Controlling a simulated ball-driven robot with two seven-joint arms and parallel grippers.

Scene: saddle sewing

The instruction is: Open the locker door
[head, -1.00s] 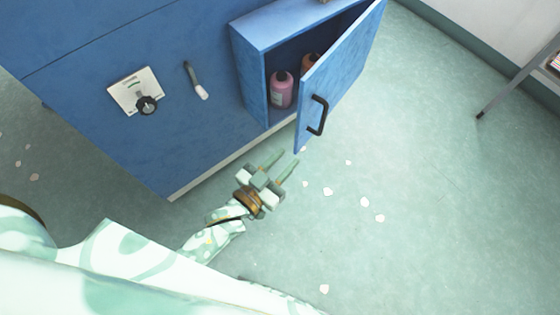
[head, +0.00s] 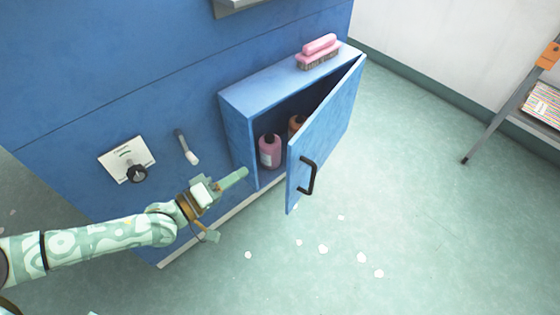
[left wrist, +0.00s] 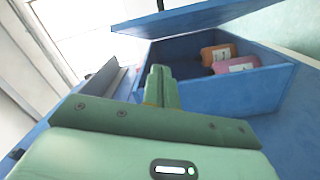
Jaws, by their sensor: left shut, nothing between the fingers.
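The blue locker (head: 237,142) is fixed to a blue wall panel, and its door (head: 325,132) stands partly open, swung out to the right. A black handle (head: 308,176) is on the door's outer face. My left gripper (head: 244,173) is shut and empty, just in front of the locker's lower left edge, left of the door's free edge. In the left wrist view the shut fingers (left wrist: 158,85) point at the open locker (left wrist: 270,88), with the door (left wrist: 195,17) above the opening. My right gripper is not in view.
Inside the locker are a pink bottle (head: 269,152) and an orange-brown bottle (head: 296,124). A pink brush (head: 318,51) lies on top. A dial plate (head: 127,160) and a white-tipped lever (head: 187,147) are on the panel. The floor to the right is mostly clear.

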